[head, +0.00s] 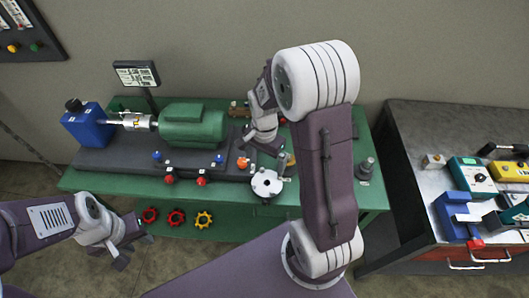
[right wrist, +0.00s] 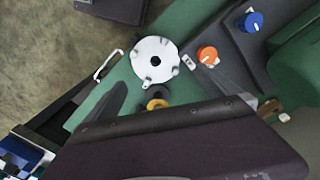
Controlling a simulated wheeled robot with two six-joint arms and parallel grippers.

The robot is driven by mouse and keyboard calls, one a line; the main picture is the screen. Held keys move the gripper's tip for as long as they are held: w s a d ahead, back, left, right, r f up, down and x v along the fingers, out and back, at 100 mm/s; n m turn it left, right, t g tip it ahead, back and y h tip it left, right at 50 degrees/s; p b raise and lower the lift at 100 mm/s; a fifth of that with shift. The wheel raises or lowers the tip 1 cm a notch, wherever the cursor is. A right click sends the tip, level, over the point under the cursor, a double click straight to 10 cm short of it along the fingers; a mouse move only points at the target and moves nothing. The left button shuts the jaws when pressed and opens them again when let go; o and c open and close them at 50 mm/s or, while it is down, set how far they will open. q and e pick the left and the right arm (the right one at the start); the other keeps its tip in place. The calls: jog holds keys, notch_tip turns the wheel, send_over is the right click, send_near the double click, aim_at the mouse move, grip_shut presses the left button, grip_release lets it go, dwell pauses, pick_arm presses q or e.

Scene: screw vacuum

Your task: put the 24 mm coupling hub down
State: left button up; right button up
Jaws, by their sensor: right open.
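A white round disc (head: 267,184) with a dark central hole and small lugs at its rim lies near the front edge of the green bench (head: 240,198). I cannot tell surely whether it is the 24 mm coupling hub. In the right wrist view the disc (right wrist: 146,50) appears between the finger tips, apart from them. My right gripper (head: 265,158) is open and empty, just above and behind the disc. A dark ring (right wrist: 158,91) and a yellow ring (right wrist: 157,104) lie beside the disc. My left gripper (head: 120,248) hangs low left, in front of the bench; its jaws are unclear.
A green motor (head: 193,125) and a blue block (head: 88,127) stand on a dark base. Orange (head: 243,163), blue and red knobs line its front. A grey stepped piece (head: 366,168) stands at the bench's right end. A tool cabinet (head: 420,150) is further right.

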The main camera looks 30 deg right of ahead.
jog(key=s+a+r+n+t, duration=0.1)
jog(key=s+a+n, duration=0.3)
jog(key=s+n, duration=0.4)
jog(key=r+n, duration=0.1)
jog(key=n, duration=0.3)
jog(key=shift+s+a+r, duration=0.15)
jog(key=shift+a, duration=0.25)
